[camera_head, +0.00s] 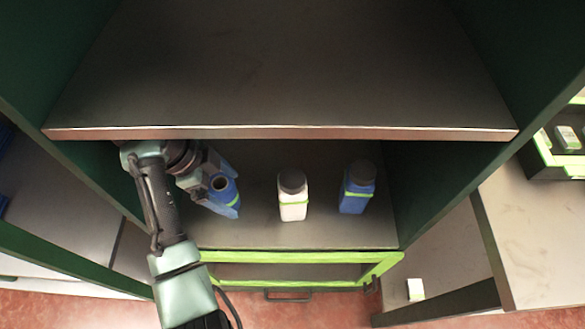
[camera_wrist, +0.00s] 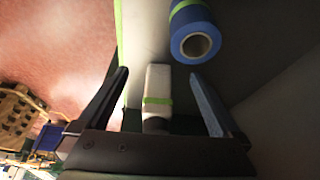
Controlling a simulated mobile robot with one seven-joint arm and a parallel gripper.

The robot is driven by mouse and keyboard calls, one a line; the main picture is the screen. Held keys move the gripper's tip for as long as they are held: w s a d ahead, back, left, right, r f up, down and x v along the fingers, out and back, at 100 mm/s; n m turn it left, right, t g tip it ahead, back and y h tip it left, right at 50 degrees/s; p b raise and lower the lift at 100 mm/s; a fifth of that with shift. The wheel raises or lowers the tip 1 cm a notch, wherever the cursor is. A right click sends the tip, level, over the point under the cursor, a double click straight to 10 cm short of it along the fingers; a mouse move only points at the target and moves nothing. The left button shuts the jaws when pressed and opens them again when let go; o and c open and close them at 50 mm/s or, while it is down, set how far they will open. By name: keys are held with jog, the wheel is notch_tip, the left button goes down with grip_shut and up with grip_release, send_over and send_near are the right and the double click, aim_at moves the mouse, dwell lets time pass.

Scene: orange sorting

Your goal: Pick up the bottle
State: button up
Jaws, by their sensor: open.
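Three bottles stand on the lower shelf. At left is a blue one (camera_head: 222,191) with a round opening on top and a green band. In the middle is a white bottle (camera_head: 292,205) with a dark cap and green band, and at right a blue bottle (camera_head: 356,197) with a dark cap. My gripper (camera_head: 235,193) is open at the left blue bottle. In the wrist view, my gripper's fingers (camera_wrist: 159,73) are apart; the white bottle (camera_wrist: 157,82) appears in the gap, and the open-topped blue bottle (camera_wrist: 194,42) lies beyond the right fingertip. No bottle looks gripped.
An upper shelf board (camera_head: 290,131) hangs above the bottles. Dark green side panels bound the shelf. A green-edged drawer (camera_head: 290,256) with a handle sits below. A table (camera_head: 540,235) stands at right. The shelf surface around the white and right blue bottles is clear.

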aim_at(285, 178)
jog(key=d, duration=0.4)
jog(key=w+d, duration=0.1)
jog(key=d, duration=0.7)
jog(key=shift+w, duration=0.3)
jog(key=x, duration=0.5)
jog(key=shift+a+b, duration=0.1)
jog(key=shift+b, duration=0.2)
jog(key=shift+c, duration=0.3)
jog(key=shift+r, duration=0.1)
grip_shut()
